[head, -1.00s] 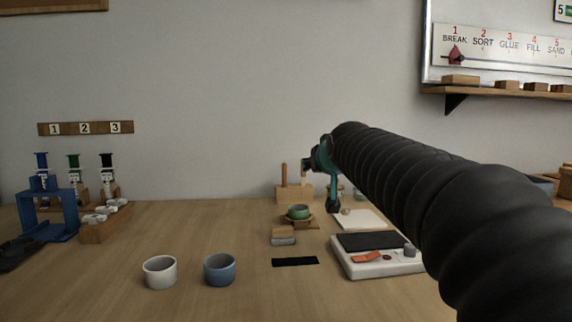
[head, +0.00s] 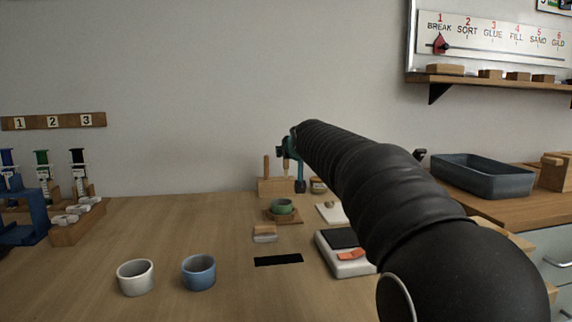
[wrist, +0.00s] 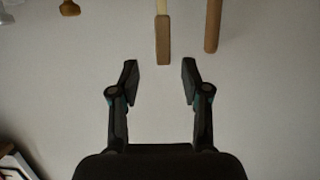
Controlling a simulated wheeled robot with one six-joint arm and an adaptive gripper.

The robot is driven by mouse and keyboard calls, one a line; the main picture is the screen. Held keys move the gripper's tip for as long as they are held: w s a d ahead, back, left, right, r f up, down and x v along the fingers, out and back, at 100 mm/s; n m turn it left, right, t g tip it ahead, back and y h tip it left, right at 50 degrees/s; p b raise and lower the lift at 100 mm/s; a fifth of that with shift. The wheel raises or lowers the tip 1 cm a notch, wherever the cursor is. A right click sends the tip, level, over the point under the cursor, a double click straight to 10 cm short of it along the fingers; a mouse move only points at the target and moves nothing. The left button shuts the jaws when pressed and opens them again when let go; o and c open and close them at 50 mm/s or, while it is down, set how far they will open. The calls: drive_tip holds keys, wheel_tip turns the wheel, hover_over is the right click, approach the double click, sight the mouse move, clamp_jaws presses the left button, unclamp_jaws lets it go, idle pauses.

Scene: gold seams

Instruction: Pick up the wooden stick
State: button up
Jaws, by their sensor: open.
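In the head view a wooden holder (head: 273,187) stands at the back of the table with upright wooden sticks (head: 266,167) in it. In the wrist view one stick (wrist: 163,40), pale above with a browner end, hangs into the top of the picture, in line with the gap between my fingers and beyond the tips. A second, browner stick (wrist: 212,25) is to its right. My gripper (wrist: 160,72) is open and empty, with nothing between its fingers. In the head view my arm hides most of the gripper, near the holder's right side.
A green bowl (head: 282,206) on a wooden stand, a small block (head: 265,233) and a black strip (head: 278,260) lie in front. White (head: 135,278) and blue (head: 198,272) cups stand nearer. A grey scale-like box (head: 340,262) is under my arm; a dark tray (head: 483,176) is right.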

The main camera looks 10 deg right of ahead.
sight(286, 171)
drive_tip(key=shift+p+x, duration=0.3)
drive_tip(key=shift+x, duration=2.05)
drive_tip(key=shift+a+r, duration=0.15)
drive_tip(key=shift+r, duration=0.05)
drive_tip(key=shift+c, duration=0.3)
clamp_jaws()
